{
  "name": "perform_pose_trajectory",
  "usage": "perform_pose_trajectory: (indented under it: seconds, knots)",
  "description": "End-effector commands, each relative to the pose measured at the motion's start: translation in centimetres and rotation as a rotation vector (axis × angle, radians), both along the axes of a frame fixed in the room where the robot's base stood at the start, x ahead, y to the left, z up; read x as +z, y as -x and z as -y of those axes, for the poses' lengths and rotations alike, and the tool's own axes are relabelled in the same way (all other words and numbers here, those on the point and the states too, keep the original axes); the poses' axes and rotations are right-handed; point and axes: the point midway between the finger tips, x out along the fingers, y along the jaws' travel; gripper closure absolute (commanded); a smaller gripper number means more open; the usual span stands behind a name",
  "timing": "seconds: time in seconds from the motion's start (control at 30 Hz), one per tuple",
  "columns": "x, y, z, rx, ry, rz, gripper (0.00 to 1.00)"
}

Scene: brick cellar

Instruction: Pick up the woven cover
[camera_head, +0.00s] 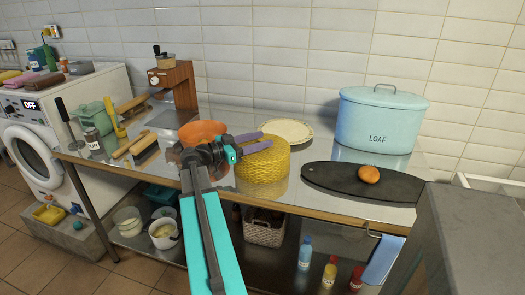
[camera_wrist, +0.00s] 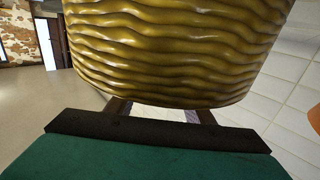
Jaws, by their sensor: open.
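The woven cover (camera_head: 263,170) is a yellow, round, ribbed piece standing on the metal table, left of the dark board. My gripper (camera_head: 260,141) is at its upper left, with two purple fingers open and reaching over or beside its top edge. In the wrist view the woven cover (camera_wrist: 170,50) fills the upper middle, very close. The finger bases show below it, set apart, and the cover hides their tips. I cannot tell whether the fingers touch it. Nothing shows held between them.
An orange bowl (camera_head: 203,131) stands behind my wrist, and a cream plate (camera_head: 287,129) lies behind the cover. A dark board (camera_head: 340,182) with an orange-brown round item (camera_head: 369,174) lies to the right. A blue LOAF bin (camera_head: 380,118) stands at the back right.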

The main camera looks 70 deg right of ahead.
Motion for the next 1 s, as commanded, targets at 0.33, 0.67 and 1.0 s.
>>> perform_pose_trajectory:
  seconds: [0.33,0.67,1.0]
  knots:
    - [-0.04,0.60,0.63,0.001,0.000,0.000,0.52]
    - [-0.02,0.54,0.60,0.001,0.000,0.000,0.52]
    - [-0.02,0.50,0.59,0.002,0.000,0.000,1.00]
